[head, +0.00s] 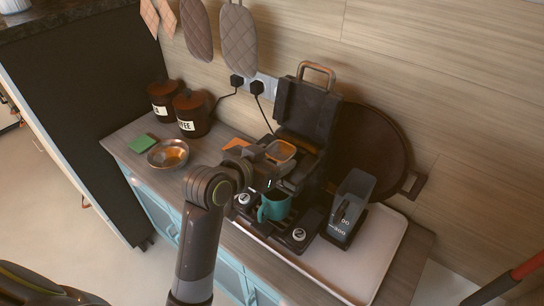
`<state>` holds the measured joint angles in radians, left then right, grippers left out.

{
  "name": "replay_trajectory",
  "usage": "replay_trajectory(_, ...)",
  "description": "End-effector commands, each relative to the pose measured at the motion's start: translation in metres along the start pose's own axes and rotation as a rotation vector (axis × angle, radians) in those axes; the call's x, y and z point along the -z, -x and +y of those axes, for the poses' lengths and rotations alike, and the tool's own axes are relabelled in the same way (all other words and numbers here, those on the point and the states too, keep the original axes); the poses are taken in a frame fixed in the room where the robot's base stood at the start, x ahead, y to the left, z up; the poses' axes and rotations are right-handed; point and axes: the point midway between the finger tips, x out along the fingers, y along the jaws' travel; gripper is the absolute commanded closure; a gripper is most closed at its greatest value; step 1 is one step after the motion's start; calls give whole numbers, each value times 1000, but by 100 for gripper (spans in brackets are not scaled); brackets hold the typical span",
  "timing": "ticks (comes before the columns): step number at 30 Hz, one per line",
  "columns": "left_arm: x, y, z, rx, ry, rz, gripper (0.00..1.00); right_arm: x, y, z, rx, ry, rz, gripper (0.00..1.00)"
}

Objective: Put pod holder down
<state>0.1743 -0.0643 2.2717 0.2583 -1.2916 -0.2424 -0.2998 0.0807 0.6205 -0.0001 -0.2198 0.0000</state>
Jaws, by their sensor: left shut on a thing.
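The black coffee machine (311,108) stands on a white tray with its lid raised. My left gripper (265,156) is over the front of the machine, below the open lid. It is shut on the pod holder (282,149), a small piece with an orange rim. My gripper and wrist partly hide the holder and the machine's top, so I cannot tell whether the holder touches the machine. A teal mug (273,206) stands at the machine's front, below the gripper. My right gripper is not in view.
The white tray (375,248) has bare room at right. A metal bowl (168,154), a green pad (142,143) and dark canisters (191,113) are on the counter's left. A round dark pan (372,150) leans behind.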

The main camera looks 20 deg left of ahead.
Motion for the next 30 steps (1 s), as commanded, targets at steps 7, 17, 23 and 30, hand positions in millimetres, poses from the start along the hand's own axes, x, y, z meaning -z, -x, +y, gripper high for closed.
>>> replay_trajectory(7, -8, -2, 0, -3, 2, -21, 19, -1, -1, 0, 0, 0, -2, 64)
replay_trajectory(17, -6, -1, 0, -2, 2, -27, 15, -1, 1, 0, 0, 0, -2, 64)
replay_trajectory(23, 3, 19, -1, 0, 0, -17, 13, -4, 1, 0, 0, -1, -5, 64)
replay_trajectory(30, 6, 67, -1, 1, -5, -13, 13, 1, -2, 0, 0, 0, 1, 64)
